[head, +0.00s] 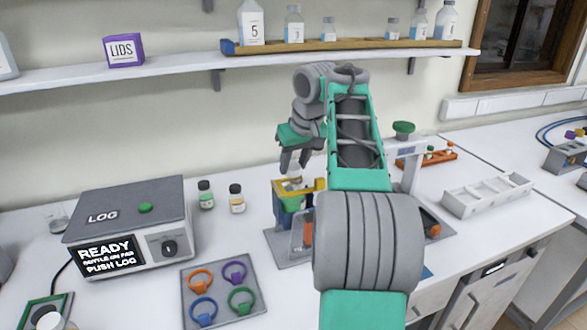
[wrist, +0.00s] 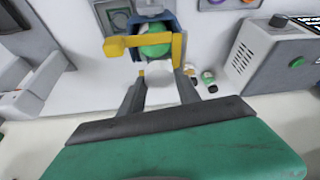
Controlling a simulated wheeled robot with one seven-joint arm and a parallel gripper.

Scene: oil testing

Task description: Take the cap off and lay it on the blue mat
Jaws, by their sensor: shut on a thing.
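My gripper (head: 294,166) points down over a stand with a yellow clamp (head: 309,187). In the wrist view, my gripper (wrist: 160,80) is shut on a pale round thing that looks like the cap (wrist: 160,89). A green rounded part (wrist: 155,46) sits just beyond it, behind the yellow bar (wrist: 144,43) and inside a blue holder. I cannot tell whether the cap is still touching what is below it. A small blue patch (head: 427,273) right of my arm may be the blue mat; most of it is hidden.
A LOG machine (head: 130,225) stands at left, with two small bottles (head: 206,195) (head: 237,199) beside it. A grey board with coloured rings (head: 222,289) lies in front. An orange rack (head: 428,156) and a white tray (head: 487,194) are at right. My arm covers the middle of the bench.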

